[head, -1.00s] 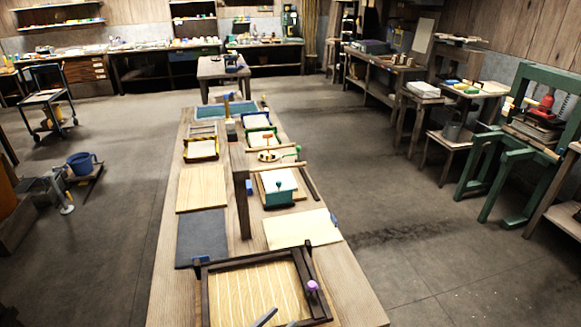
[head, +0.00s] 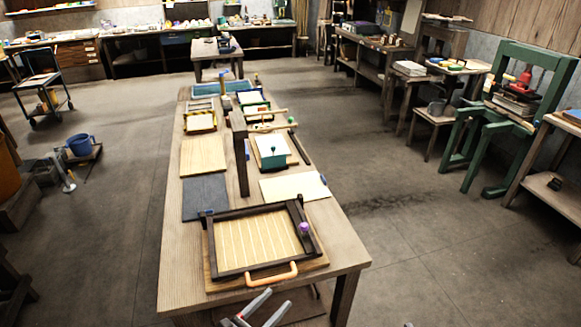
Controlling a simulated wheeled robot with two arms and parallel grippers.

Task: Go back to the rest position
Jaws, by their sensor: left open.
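My left gripper (head: 266,309) shows at the bottom edge, its two grey fingers spread apart and nothing between them. It is in front of the near end of the long table (head: 180,270). The mould (head: 227,212), a dark wooden frame with a pale ribbed screen, lies on a board on that near end. It has a purple knob (head: 304,228) at its right and an orange handle (head: 272,275) on its near side. The gripper is apart from the handle in the picture.
A dark mat (head: 205,197), a pale sheet (head: 294,187) and a teal box (head: 272,151) lie farther along the table, beside an upright dark post (head: 239,155). A green press (head: 490,130) stands at the right. The floor on both sides of the table is mostly clear.

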